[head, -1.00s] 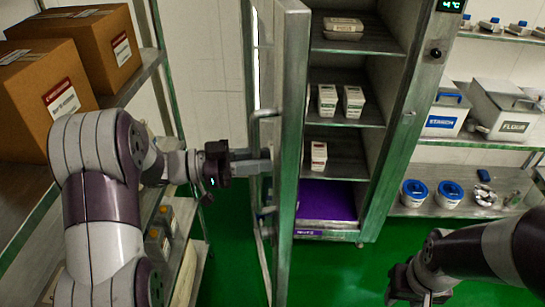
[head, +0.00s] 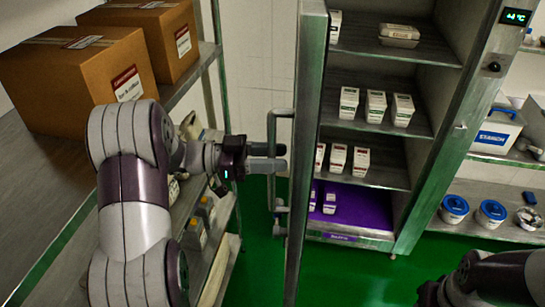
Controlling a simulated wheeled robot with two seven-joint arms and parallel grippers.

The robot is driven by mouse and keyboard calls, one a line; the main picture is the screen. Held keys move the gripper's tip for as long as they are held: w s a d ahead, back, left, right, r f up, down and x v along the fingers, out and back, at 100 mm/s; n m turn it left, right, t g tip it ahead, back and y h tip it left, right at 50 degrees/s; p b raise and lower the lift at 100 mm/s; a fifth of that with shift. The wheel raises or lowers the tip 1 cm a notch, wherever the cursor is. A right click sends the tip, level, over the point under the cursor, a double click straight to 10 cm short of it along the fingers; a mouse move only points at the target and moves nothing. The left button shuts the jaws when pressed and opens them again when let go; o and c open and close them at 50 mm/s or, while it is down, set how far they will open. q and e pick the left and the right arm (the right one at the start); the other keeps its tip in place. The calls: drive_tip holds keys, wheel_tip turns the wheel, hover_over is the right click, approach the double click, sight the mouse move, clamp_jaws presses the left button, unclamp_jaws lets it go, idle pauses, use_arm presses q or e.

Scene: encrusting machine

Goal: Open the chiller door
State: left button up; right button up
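The chiller (head: 445,150) is a steel cabinet with its door (head: 307,150) swung open, seen almost edge-on in the head view. Its vertical bar handle (head: 271,125) is on the left face of the door. My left gripper (head: 268,158) reaches in from the left, its two fingers on either side of the handle bar with a narrow gap between them, closed around the bar. My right gripper (head: 430,292) is low at the right, dark and apart from the chiller; its fingers are too unclear to judge.
Inside are shelves with white cartons (head: 375,106) and a purple bottom tray (head: 362,207). A rack with cardboard boxes (head: 75,75) stands close at left, near my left arm. At right, a shelf holds blue-lidded tubs (head: 455,209). Green floor (head: 345,270) is free before the chiller.

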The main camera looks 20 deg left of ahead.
idle(0.3)
